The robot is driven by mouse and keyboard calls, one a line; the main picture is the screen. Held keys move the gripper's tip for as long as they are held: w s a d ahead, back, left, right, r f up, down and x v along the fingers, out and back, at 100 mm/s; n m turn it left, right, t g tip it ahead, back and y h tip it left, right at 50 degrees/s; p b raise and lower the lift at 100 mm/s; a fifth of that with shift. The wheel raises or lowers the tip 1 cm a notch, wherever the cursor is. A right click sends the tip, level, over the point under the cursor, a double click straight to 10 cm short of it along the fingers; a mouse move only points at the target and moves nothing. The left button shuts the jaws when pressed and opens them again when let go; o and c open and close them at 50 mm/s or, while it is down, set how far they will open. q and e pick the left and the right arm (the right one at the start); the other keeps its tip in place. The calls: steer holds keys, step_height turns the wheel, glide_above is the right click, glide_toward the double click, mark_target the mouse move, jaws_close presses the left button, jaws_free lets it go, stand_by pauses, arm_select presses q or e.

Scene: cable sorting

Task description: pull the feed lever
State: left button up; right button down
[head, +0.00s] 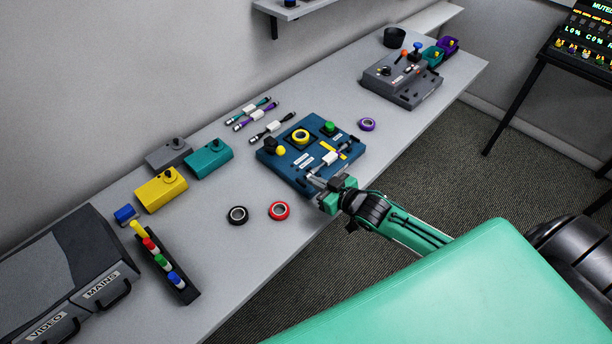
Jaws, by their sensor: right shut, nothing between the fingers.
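A blue board (277,167) lies on the bench. It carries a black block with a yellow ball knob (281,151), a green button (328,126), a yellow ring (300,138) and small white labels too small to read. A grey box (411,91) farther back right has short sticks with orange and blue knobs (417,46). I cannot tell by label which of these is the feed lever. My right gripper (317,180) is shut and empty at the board's near edge, hiding part of it; I cannot tell whether it touches. My left gripper is out of view.
Black (238,215) and red (279,211) tape rolls lie left of my right gripper. Short cables (270,132) lie behind the board. Yellow (159,190), teal (209,160) and grey boxes stand left. A purple roll (367,124) lies right. The bench's front edge is close.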

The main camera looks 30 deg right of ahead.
steer(key=shift+s+d+f, duration=0.1)
steer(key=shift+s+d, duration=0.1)
steer(key=shift+s, duration=0.3)
steer(key=shift+s+d+f, duration=0.1)
steer(key=shift+s+d, duration=0.05)
steer(key=shift+s, duration=0.35)
